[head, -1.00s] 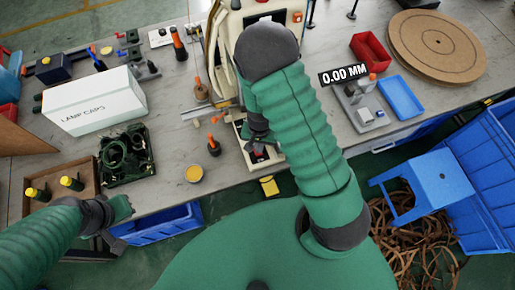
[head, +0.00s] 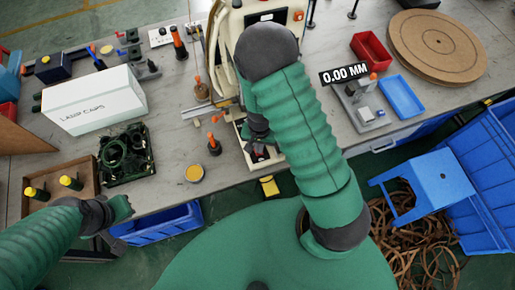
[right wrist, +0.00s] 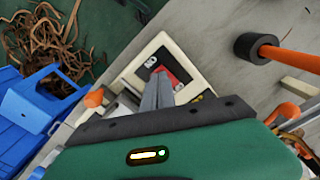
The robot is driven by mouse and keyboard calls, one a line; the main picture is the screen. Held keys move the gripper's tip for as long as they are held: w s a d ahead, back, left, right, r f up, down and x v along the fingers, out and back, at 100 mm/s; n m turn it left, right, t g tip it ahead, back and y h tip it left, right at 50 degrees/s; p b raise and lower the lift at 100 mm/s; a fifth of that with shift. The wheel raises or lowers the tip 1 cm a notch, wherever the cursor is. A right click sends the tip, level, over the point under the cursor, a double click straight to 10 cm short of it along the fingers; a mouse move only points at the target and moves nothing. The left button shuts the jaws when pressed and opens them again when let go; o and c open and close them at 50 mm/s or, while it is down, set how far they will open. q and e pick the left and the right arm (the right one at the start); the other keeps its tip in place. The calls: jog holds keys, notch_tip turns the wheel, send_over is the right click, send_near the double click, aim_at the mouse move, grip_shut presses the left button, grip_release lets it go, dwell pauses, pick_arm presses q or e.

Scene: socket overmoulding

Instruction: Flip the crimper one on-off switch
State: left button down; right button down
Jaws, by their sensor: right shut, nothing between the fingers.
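The crimper (head: 232,60) is the cream machine at the top middle of the head view, partly behind my right arm. At its front is a low cream control box (head: 243,133) with a dark panel. In the right wrist view this box (right wrist: 140,72) carries a black panel with a red part (right wrist: 181,73), probably the switch. My right gripper (head: 262,150) is shut and empty, its fingertips (right wrist: 157,78) over or at the panel's lower edge; contact cannot be told. My left gripper (head: 122,207) is at the table's front left, away from the crimper; its jaws are unclear.
An orange-handled tool (head: 214,145) and a yellow round tin (head: 194,173) stand left of the control box. A white lamp-caps box (head: 95,112) and a dark green fixture (head: 125,155) are further left. A red tray (head: 371,50) and blue tray (head: 401,96) lie right.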

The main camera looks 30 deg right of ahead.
jog(key=shift+f+b, duration=0.4)
jog(key=shift+f, duration=0.15)
jog(key=shift+r, duration=0.1)
notch_tip(320, 180, up, 7)
jog(key=p, duration=0.6)
jog(key=shift+p, duration=0.4)
